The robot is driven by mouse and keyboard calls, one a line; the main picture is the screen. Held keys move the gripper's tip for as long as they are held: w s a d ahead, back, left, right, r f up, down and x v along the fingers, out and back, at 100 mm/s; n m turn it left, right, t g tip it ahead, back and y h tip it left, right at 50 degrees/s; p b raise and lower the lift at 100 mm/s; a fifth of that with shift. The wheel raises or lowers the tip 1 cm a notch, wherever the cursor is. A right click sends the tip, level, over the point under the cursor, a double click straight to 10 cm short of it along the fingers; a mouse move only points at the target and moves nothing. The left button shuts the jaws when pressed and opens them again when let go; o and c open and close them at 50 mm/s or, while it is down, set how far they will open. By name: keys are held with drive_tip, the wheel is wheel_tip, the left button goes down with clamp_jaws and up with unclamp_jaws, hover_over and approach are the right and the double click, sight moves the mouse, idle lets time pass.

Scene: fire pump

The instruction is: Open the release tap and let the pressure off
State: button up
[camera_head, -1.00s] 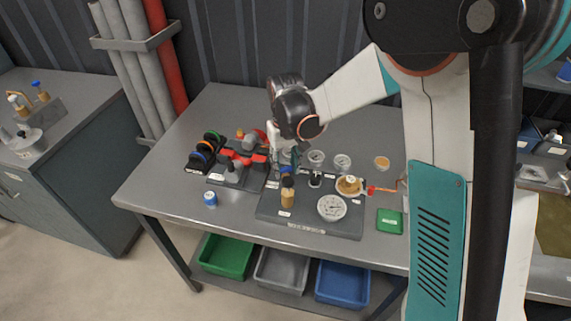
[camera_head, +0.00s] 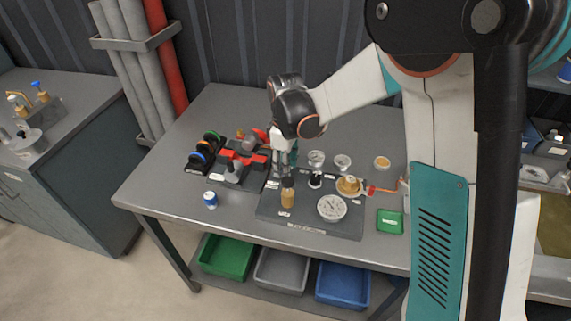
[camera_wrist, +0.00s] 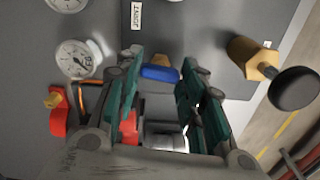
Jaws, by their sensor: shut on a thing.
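The tap's blue handle (camera_wrist: 160,73) shows in the wrist view, between the two green fingers of my gripper (camera_wrist: 163,58). My gripper is shut on this handle. In the head view my gripper (camera_head: 284,160) points down at the back of the dark plate (camera_head: 268,211), and it hides the handle there. A brass fitting with a black knob (camera_head: 288,194) stands upright just in front of my gripper; it also shows at the right of the wrist view (camera_wrist: 255,62). A white pressure gauge (camera_head: 332,208) lies face up on the plate.
Left of my gripper is a red-and-grey clamp (camera_head: 236,166) beside a rack of coloured rings (camera_head: 205,151). A brass fitting with a red handle (camera_head: 349,186), a green box (camera_head: 390,221) and a blue-and-white can (camera_head: 210,199) are nearby.

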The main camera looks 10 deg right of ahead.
drive_tip(key=shift+n, duration=0.6)
drive_tip(key=o, duration=1)
drive_tip(key=shift+o, duration=0.2)
wheel_tip(320, 180, up, 12)
idle(0.3)
